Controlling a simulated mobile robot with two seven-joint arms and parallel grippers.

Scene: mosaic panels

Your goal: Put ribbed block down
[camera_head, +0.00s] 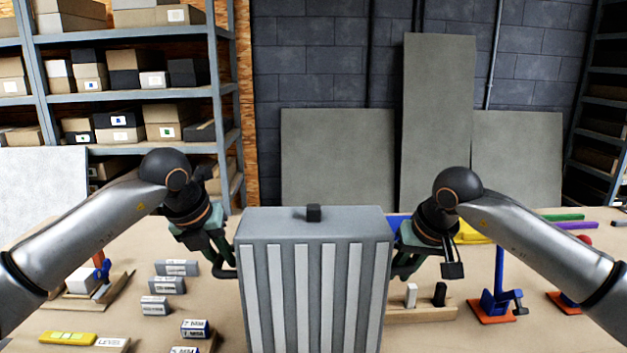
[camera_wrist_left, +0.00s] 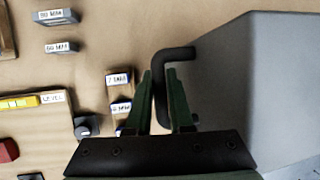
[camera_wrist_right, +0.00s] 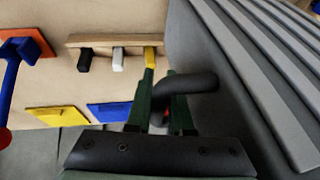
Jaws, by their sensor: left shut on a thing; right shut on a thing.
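The ribbed block (camera_head: 315,223) is a large grey box with light vertical ribs on its front and a small black knob on top. It stands upright in the middle of the head view, between my two grippers. My left gripper (camera_head: 230,262) is shut on the black side handle (camera_wrist_left: 160,85) at the block's left. My right gripper (camera_head: 405,262) is shut on the matching handle (camera_wrist_right: 185,82) at its right. The block's underside is out of the head view, so I cannot tell whether it touches the table.
The brown table (camera_head: 135,268) holds several labelled small blocks (camera_head: 167,285) and a yellow level (camera_head: 68,338) on the left. A wooden rack with pegs (camera_head: 425,312) and a blue stand on an orange base (camera_head: 497,305) are on the right. Grey panels (camera_head: 337,155) lean on the wall behind.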

